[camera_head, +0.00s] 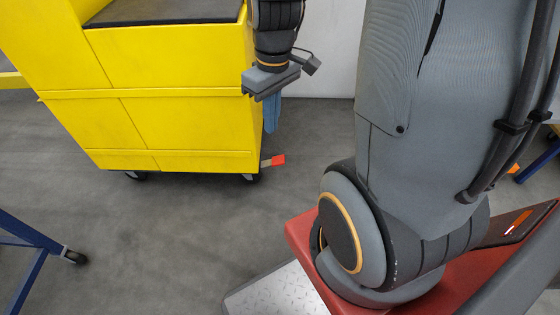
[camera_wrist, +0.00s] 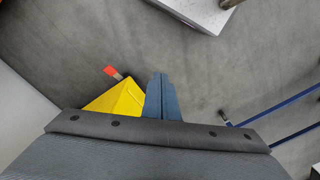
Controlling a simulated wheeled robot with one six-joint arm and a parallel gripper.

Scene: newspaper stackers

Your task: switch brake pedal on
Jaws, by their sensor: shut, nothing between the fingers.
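The brake pedal (camera_head: 274,160) is a small lever with an orange-red tip. It sticks out low at the right end of the yellow cart (camera_head: 190,130), just above the floor. In the wrist view the pedal (camera_wrist: 111,71) shows to the left of my fingers, beyond a yellow corner of the cart (camera_wrist: 115,100). My gripper (camera_head: 272,128) points down beside the cart's right side, above the pedal and apart from it. Its blue fingers (camera_wrist: 160,78) are shut together with nothing between them.
The cart stands on dark castors (camera_head: 250,177) and has a dark top (camera_head: 165,12). A blue frame on a castor (camera_head: 30,255) stands at the lower left. A pale wall (camera_head: 330,60) is behind. Grey floor (camera_head: 170,230) is clear in front of the cart.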

